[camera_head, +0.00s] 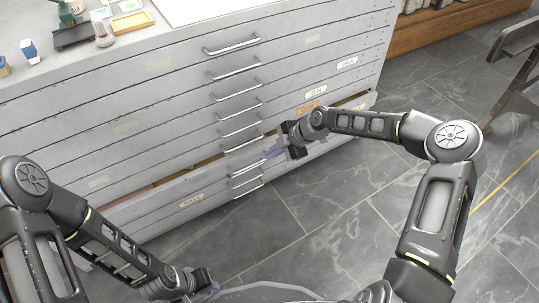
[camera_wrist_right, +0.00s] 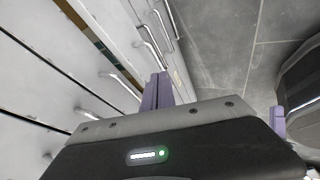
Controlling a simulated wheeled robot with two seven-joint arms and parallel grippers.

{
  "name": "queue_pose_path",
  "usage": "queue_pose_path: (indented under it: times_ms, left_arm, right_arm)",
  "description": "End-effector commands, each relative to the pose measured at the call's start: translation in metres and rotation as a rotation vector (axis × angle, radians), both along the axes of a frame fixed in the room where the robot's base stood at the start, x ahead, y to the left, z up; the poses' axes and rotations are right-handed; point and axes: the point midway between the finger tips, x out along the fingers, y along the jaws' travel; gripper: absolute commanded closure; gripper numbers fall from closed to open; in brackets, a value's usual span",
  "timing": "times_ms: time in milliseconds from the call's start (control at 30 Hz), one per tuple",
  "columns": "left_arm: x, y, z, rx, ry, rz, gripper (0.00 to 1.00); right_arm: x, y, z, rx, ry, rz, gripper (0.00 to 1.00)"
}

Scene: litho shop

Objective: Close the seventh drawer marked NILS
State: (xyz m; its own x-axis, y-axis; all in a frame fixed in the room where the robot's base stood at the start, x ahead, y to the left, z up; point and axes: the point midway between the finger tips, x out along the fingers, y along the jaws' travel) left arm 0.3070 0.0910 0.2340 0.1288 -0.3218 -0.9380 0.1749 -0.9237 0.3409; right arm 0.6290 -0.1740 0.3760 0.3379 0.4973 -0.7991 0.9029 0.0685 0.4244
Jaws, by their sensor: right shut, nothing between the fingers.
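A grey cabinet (camera_head: 150,90) of wide, shallow drawers fills the left and middle of the head view. Low on it one drawer (camera_head: 215,172) stands out a little, with a brown gap along its top edge. The gap also shows in the wrist view (camera_wrist_right: 78,32). A pale label (camera_head: 190,200) is low on the front; its lettering is too small to read surely. My right gripper (camera_head: 272,151) is shut and empty, close in front of the low drawers beside their handles; contact cannot be told. Its purple fingers (camera_wrist_right: 156,90) point at the fronts. My left gripper (camera_head: 208,289) is low, away from the cabinet.
Metal bar handles (camera_head: 232,47) project in a column down the fronts. Small items and a yellow tray (camera_head: 132,21) stand on the cabinet top. The grey tiled floor (camera_head: 290,225) in front is clear. A dark stand (camera_head: 505,75) is at the right.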

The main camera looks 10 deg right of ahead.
Motion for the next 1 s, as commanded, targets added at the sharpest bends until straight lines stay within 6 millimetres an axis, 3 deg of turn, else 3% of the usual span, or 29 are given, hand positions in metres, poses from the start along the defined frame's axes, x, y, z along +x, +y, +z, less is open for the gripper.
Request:
queue_pose_path:
  times_ms: [100,300,733,867,967,1000]
  left_arm:
    - [-0.002,0.0,0.015,-0.002,0.005,-0.004,0.83]
    - [-0.004,0.0,0.024,-0.003,0.01,-0.006,0.83]
    - [-0.005,0.0,0.025,-0.003,0.013,-0.007,0.83]
    - [-0.005,0.0,0.022,-0.003,0.013,-0.007,0.83]
    - [-0.005,0.0,0.018,-0.003,0.014,-0.008,0.83]
    - [-0.005,0.0,0.016,-0.003,0.014,-0.008,0.83]
  right_arm:
    - [-0.008,-0.014,0.023,-0.002,0.001,-0.003,1.0]
    - [-0.018,-0.028,0.045,-0.001,0.0,-0.002,1.0]
    - [-0.021,-0.031,0.048,-0.001,0.001,0.0,0.98]
    - [-0.025,-0.037,0.037,0.008,0.015,-0.015,0.87]
    - [-0.038,-0.046,0.007,0.028,0.064,-0.041,0.79]
    - [-0.048,-0.05,-0.013,0.047,0.102,-0.062,0.75]
